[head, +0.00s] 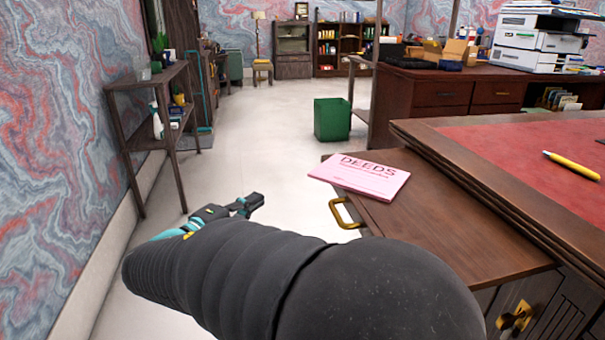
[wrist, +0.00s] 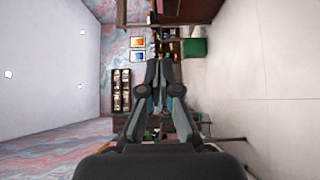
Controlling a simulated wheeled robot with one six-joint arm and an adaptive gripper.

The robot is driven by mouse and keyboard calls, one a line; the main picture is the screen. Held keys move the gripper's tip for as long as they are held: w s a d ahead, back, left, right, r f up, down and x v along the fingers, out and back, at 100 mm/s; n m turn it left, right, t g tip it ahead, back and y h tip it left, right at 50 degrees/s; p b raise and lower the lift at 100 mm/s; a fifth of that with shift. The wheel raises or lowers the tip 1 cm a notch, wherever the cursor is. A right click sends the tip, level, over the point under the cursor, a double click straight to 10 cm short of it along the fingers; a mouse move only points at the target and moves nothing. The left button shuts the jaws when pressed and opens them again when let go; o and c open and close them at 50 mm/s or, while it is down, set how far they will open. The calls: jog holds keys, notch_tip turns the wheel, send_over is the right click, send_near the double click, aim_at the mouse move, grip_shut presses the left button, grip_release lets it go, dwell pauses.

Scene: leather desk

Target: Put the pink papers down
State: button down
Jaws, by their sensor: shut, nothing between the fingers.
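The pink papers (head: 360,177), printed "DEEDS", lie flat on a brown wooden surface (head: 450,235) beside the desk, near its far left corner. My gripper (head: 250,203) is left of the papers, apart from them, out over the floor. It is shut and empty. In the wrist view my gripper's fingers (wrist: 158,75) come together in front of the room, with nothing between them. The papers do not show in the wrist view.
A brass handle (head: 343,213) sticks out at the wooden surface's left edge. The red-topped desk (head: 500,150) holds a yellow pen (head: 572,166). A green bin (head: 332,119) stands on the floor beyond. A narrow shelf (head: 150,90) stands along the left wall. The floor between is clear.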

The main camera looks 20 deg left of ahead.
send_near(309, 176)
jog(key=w+a, duration=0.2)
jog(key=w, duration=0.3)
jog(key=shift+w+d+r+p, duration=0.1)
jog(key=shift+w+d+p, duration=0.25)
jog(key=shift+d, duration=0.55)
jog(key=shift+w+d+p, duration=0.15)
jog(key=shift+w+d, duration=0.4)
jog(key=shift+d, duration=0.4)
